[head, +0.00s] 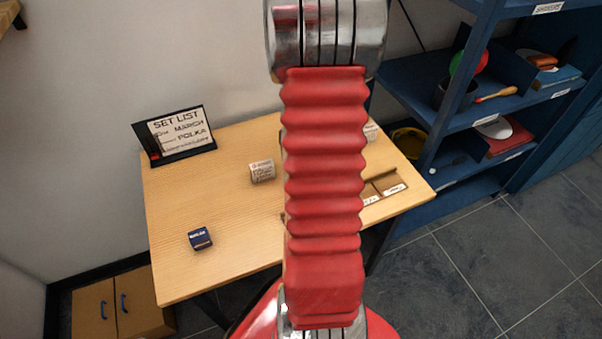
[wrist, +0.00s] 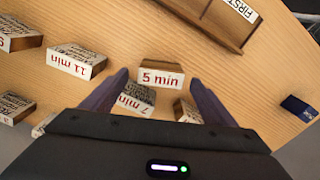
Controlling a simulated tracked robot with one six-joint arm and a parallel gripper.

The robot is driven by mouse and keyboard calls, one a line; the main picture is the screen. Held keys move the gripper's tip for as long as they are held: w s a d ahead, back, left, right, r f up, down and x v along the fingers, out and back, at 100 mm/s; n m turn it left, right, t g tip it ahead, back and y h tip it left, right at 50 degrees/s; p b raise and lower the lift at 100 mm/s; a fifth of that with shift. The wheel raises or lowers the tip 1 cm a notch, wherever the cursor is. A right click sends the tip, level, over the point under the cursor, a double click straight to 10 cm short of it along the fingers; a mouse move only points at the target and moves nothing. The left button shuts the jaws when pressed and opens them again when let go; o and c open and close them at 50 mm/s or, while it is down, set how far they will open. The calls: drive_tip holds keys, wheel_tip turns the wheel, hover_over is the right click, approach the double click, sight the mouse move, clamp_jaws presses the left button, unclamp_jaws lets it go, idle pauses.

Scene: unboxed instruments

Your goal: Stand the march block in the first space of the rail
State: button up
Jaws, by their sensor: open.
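Several pale blocks with printed sides lie on the wooden table in the wrist view. They include a "5 min" block (wrist: 161,79), an "11 min" block (wrist: 78,62) and a "7 min" block (wrist: 136,104). No block shows a readable "march", so I cannot tell which is the march block. My gripper (wrist: 158,80) is open, its fingers on either side of the 5 min block; whether they touch it is unclear. The brown rail (wrist: 212,20), with a "FIRST" label, lies beyond at upper right. In the head view my red arm hides the gripper and part of the rail (head: 380,189).
A set list board (head: 180,133) naming march and polka stands at the table's back left. One printed block (head: 262,171) sits left of my arm. A small dark blue box (head: 200,238) lies near the front left. Blue shelves (head: 430,115) stand at right. The table's left part is mostly clear.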

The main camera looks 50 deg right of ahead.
drive_tip(key=shift+a+f, duration=0.1)
drive_tip(key=shift+f, duration=2.5)
drive_tip(key=shift+c, duration=0.6)
drive_tip(key=c, duration=1.1)
drive_tip(key=shift+r, duration=0.1)
wheel_tip(320, 180, up, 9)
drive_tip(key=shift+r, duration=0.45)
